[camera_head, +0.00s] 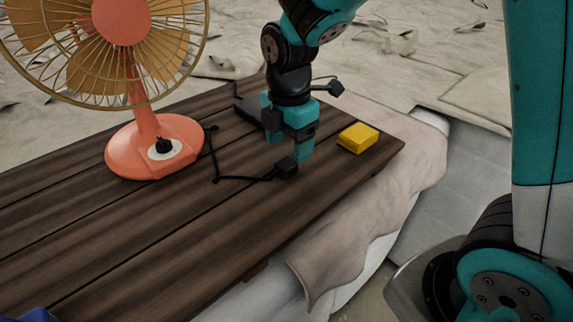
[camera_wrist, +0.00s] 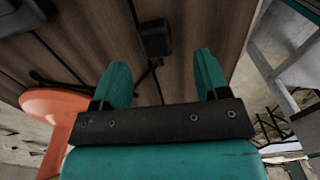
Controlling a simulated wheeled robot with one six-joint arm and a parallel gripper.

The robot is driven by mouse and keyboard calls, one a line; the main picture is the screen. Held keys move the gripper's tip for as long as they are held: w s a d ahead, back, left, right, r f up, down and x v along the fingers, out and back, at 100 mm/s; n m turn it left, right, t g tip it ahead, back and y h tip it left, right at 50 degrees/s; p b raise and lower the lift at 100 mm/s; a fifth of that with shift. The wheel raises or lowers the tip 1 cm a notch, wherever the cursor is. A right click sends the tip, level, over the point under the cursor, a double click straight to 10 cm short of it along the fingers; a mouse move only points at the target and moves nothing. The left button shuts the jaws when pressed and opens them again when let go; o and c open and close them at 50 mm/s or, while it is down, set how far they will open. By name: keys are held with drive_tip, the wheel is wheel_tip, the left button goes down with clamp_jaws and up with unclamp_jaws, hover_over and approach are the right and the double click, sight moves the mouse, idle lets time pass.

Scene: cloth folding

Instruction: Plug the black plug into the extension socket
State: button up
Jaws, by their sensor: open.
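The black plug (camera_head: 286,167) lies on the wooden table, with a thin black cord running from it toward the orange fan. My gripper (camera_head: 288,148) is open and empty just above and beside the plug, fingers pointing down. In the wrist view the plug (camera_wrist: 155,38) appears beyond the gap between the two teal fingertips (camera_wrist: 161,60), not gripped. A flat dark object (camera_head: 246,108), possibly the extension socket, lies behind my gripper and is partly hidden by it. A dark shape (camera_wrist: 22,15) also shows at the wrist view's top left corner; its identity is unclear.
The orange fan (camera_head: 150,146) stands at the table's left, its cord (camera_head: 214,160) on the tabletop. A yellow block (camera_head: 358,137) lies right of my gripper near the table edge.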

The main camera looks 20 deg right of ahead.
sight(286, 162)
drive_tip(key=shift+f, duration=0.1)
drive_tip(key=f+p, duration=0.1)
drive_tip(key=f, duration=0.1)
drive_tip(key=f+p, duration=0.1)
drive_tip(key=f, duration=0.2)
drive_tip(key=shift+w+a, duration=0.15)
drive_tip(key=shift+w, duration=0.05)
drive_tip(key=c, duration=1)
